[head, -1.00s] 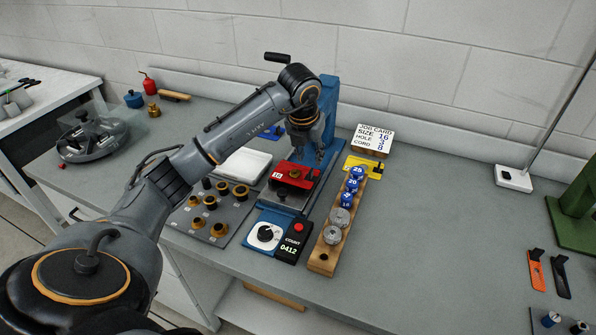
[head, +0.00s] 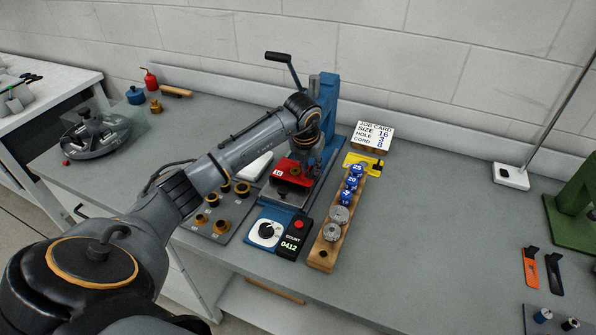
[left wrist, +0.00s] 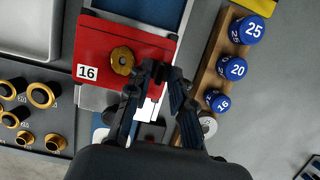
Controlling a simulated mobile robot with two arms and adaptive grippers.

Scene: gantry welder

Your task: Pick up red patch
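The red patch (head: 287,165) is a flat red piece with a white 16 label and a brass ring on top. It lies over the metal bed of the blue press. In the left wrist view the patch (left wrist: 100,45) fills the upper left. My left gripper (left wrist: 163,72) has its fingertips close together at the patch's lower right edge and looks shut on it. In the head view my left gripper (head: 310,148) is partly hidden by its own wrist. My right gripper is not in view.
A wooden rack (head: 323,257) with blue numbered knobs and metal pieces stands right of the press. A grey board (head: 228,222) with brass rings and a white tray (head: 255,165) lie left. A counter box (head: 296,240) sits in front.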

